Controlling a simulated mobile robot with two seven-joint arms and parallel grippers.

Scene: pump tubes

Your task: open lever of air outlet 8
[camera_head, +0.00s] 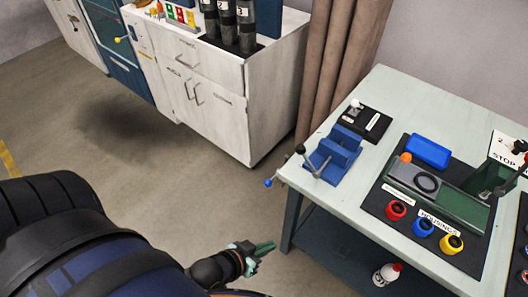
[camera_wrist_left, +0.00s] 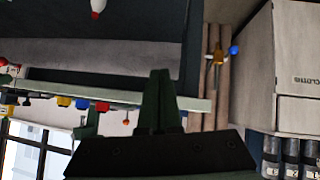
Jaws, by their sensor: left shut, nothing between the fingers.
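No outlet marked 8 can be made out in either view. My left gripper (camera_head: 262,248) is low at the bottom middle of the head view, beside the table's left front leg and below the tabletop. Its green fingers are shut and empty, and they also show in the wrist view (camera_wrist_left: 158,100). It touches nothing that I can see. A small yellow-tipped handle (camera_head: 121,39) sticks out at the left end of the white cabinet in the head view; I cannot tell what it belongs to. My right gripper is not in view.
A pale green worktable (camera_head: 348,205) fills the right, with a blue vise (camera_head: 333,158) at its left edge, its handle overhanging. A white cabinet (camera_head: 205,105) stands at the back, left of a brown curtain (camera_head: 335,60). The floor between is clear.

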